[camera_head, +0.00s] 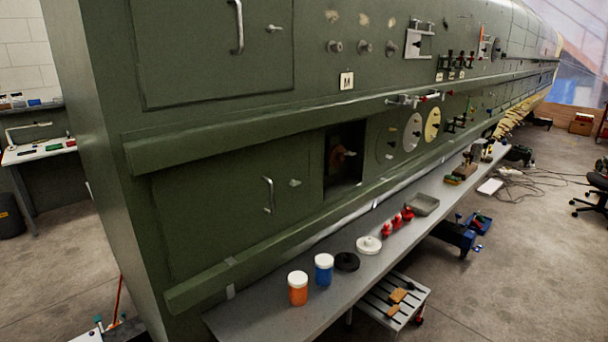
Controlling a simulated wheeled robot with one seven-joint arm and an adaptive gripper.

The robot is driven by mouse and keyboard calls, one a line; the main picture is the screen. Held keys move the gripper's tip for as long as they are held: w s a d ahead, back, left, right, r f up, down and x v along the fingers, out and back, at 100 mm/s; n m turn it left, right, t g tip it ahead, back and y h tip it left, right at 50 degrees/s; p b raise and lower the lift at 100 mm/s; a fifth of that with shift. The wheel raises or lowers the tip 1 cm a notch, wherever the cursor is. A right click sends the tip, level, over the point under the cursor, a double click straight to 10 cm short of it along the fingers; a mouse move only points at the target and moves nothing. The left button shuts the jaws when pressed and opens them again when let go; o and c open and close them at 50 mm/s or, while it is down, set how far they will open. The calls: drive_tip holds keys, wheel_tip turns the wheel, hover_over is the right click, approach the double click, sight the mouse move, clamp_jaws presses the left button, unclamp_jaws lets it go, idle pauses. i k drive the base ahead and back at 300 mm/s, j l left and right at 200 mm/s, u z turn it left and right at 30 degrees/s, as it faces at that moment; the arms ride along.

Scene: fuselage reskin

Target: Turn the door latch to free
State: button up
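The green fuselage side carries two panel doors. The lower door (225,215) has a vertical metal handle (268,194) and a small pale latch (295,183) to the right of that handle, near the door's right edge. The upper door (190,50) has a similar handle (238,27) and a small latch (274,28) beside it. Both doors look closed, and both latches look roughly level. The view does not tell which latch the task means. My gripper is not in view.
An open dark recess (345,160) holding a red-and-grey part lies right of the lower door. A long grey shelf (250,318) below carries an orange jar (298,288), a blue jar (323,269), discs and red items. A step stool (385,300) stands beside it.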

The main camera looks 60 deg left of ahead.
sight(294, 184)
drive_tip(key=i+u, duration=0.25)
drive_tip(key=u, duration=0.2)
drive_tip(key=i+l+u, duration=0.25)
drive_tip(key=u, duration=0.2)
drive_tip(key=i+l+u, duration=0.2)
drive_tip(key=u, duration=0.25)
drive_tip(key=i+l+u, duration=0.2)
drive_tip(key=l+u, duration=0.2)
